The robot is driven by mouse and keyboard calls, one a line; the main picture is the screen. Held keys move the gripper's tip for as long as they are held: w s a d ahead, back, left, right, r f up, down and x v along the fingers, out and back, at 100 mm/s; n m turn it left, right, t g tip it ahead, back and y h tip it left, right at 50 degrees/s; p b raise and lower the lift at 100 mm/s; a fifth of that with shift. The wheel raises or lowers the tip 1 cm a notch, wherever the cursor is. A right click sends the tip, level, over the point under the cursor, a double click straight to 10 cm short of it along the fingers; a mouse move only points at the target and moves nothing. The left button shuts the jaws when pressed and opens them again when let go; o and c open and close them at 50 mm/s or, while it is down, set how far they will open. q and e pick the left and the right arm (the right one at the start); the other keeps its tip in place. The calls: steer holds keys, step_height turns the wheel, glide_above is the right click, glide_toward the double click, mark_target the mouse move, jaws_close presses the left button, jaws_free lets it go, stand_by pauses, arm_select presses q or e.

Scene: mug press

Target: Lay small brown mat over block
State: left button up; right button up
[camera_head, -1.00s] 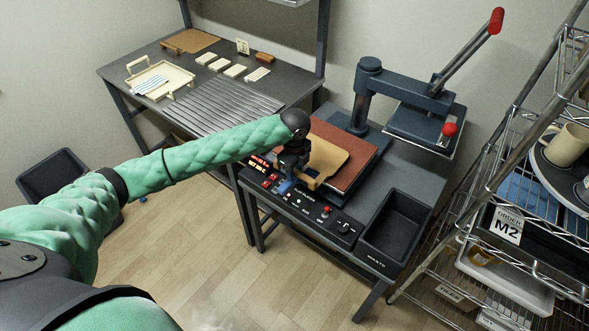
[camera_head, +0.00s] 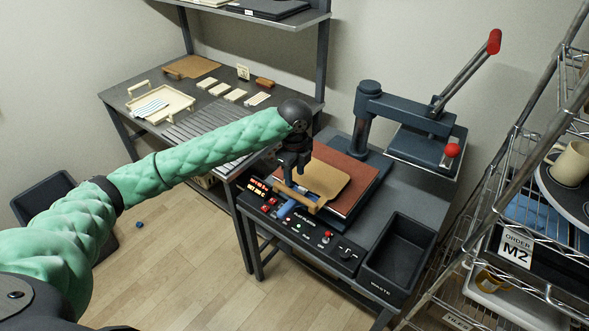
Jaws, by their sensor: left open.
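A small tan-brown mat (camera_head: 326,179) lies flat on the larger red-brown pad (camera_head: 352,198) of the press base. A wooden bar handle (camera_head: 298,195) runs along the mat's front left edge. My left gripper (camera_head: 289,192) is at that edge, pointing down by the handle, with its jaws open. The gripper and wrist hide part of the handle and mat. A block under the mat cannot be made out. My right gripper is not in view.
The press's upper plate (camera_head: 426,146) is swung to the right, its red-tipped lever (camera_head: 465,72) raised. A control panel (camera_head: 305,227) and dark waste bin (camera_head: 399,250) line the front. A wire rack (camera_head: 500,190) stands right. A table (camera_head: 190,127) holds a cream tray (camera_head: 161,104).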

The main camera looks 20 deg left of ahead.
arm_select(q)
steer(key=shift+r+b, duration=0.3)
steer(key=shift+r, duration=1.3)
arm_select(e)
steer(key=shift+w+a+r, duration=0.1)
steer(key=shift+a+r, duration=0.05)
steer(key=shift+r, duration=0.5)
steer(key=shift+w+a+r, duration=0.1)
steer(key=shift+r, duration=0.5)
arm_select(q)
steer(key=s+d+f+n+t+h, duration=0.25)
steer(key=s+d+f+n, duration=0.65)
steer(key=s+f, duration=0.5)
steer(key=s+a+f+n+y, duration=0.1)
steer(key=s+a+f+n, duration=0.1)
steer(key=s+a+n, duration=0.35)
steer(key=s+a+f+n+t+y, duration=0.1)
steer(key=s+a+f+n, duration=0.1)
steer(key=s, duration=0.6)
steer(key=s+a+f+n, duration=0.1)
steer(key=s+a+n, duration=0.25)
steer(key=s, duration=0.35)
steer(key=s+d+f+g, duration=0.1)
steer(key=s+f, duration=0.1)
steer(key=f, duration=1.8)
steer(key=s+d+f+g, duration=0.1)
steer(key=s+d+f, duration=0.1)
steer(key=f, duration=1.9)
steer(key=shift+s+d+f, duration=0.3)
steer(key=shift+s, duration=0.3)
